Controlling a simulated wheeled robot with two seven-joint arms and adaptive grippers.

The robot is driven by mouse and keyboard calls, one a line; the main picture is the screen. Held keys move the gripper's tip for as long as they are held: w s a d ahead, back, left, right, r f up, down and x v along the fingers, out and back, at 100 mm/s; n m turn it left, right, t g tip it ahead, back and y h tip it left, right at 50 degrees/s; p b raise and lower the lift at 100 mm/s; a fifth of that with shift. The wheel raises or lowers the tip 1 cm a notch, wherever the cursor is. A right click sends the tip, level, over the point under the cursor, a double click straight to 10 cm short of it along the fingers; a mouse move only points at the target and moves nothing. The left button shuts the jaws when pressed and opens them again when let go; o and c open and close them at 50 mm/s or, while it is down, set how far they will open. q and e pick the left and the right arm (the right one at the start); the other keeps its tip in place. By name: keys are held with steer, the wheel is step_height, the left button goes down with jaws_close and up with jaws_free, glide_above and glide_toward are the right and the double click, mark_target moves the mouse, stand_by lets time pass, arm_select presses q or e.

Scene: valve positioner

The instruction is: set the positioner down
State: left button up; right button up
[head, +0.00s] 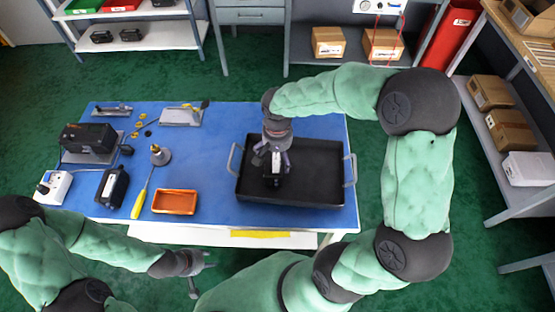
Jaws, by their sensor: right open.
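My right gripper (271,172) points down into the black tray (315,187) on the blue table, left of the tray's middle. Its jaws are open. A small dark shape with a pale patch (276,160) shows between and below its fingers; I cannot tell how much of it is the positioner and how much is gripper, nor whether it touches the tray floor. A black box-shaped unit (113,187) lies at the table's left front. My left gripper (203,276) is open and empty in front of the table's near edge.
On the blue table (222,150) are an orange bin (175,202), a yellow-handled screwdriver (139,204), a black device (88,138) on a plate, a white socket box (54,186) and a small cone-shaped stand (160,155). The tray's right half is bare. Shelves stand behind and at right.

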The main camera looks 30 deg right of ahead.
mark_target(277, 160)
step_height(277, 160, up, 6)
steer(key=shift+f+p, duration=0.1)
steer(key=shift+p, duration=0.55)
